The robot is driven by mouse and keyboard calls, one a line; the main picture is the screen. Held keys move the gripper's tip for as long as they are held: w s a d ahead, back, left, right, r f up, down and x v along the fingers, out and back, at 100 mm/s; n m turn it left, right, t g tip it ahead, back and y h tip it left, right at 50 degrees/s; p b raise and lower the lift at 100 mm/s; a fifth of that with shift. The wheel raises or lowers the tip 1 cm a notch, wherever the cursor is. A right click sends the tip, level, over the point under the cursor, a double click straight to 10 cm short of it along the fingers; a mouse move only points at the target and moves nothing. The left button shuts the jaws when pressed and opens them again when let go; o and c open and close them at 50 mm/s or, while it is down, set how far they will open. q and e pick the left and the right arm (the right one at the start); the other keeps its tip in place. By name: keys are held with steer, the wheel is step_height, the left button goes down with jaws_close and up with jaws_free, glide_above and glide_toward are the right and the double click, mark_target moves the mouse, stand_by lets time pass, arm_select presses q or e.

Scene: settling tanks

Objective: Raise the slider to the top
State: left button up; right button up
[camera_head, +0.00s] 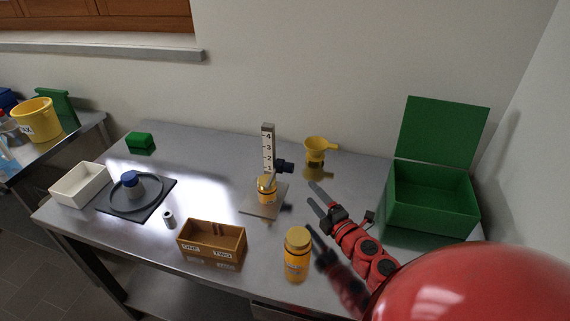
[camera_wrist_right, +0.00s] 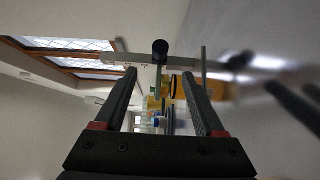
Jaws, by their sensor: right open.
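A pale upright scale (camera_head: 268,146) with black numerals stands on a flat base plate (camera_head: 255,207) near the table's middle. The dark slider knob (camera_head: 284,166) sticks out to the right at the scale's lower part, below the numeral 3. My right gripper (camera_head: 312,190) is open and empty, to the right of and nearer than the knob, apart from it. In the right wrist view its open fingers (camera_wrist_right: 160,90) point towards a dark round knob (camera_wrist_right: 160,47) beside a grey bar (camera_wrist_right: 130,59). My left gripper is not in view.
A yellow funnel (camera_head: 317,146) is behind right, an orange bottle (camera_head: 297,254) and wooden box (camera_head: 211,243) in front. An open green box (camera_head: 432,211) stands right. Free tabletop lies left of the scale.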

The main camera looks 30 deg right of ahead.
mark_target(287, 163)
steer(key=shift+w+d+f, duration=0.2)
steer(key=shift+w, duration=0.15)
steer(key=shift+w+r, duration=0.1)
steer(key=shift+w, duration=0.25)
steer(key=w+p, duration=0.1)
steer(key=w, duration=0.9)
steer(key=w+d+p, duration=0.1)
steer(key=w, duration=0.3)
steer(key=shift+w+d+r+p, duration=0.1)
steer(key=shift+w+r+p, duration=0.05)
steer(key=shift+w+p, duration=0.2)
steer(key=shift+w, duration=0.7)
jaws_close()
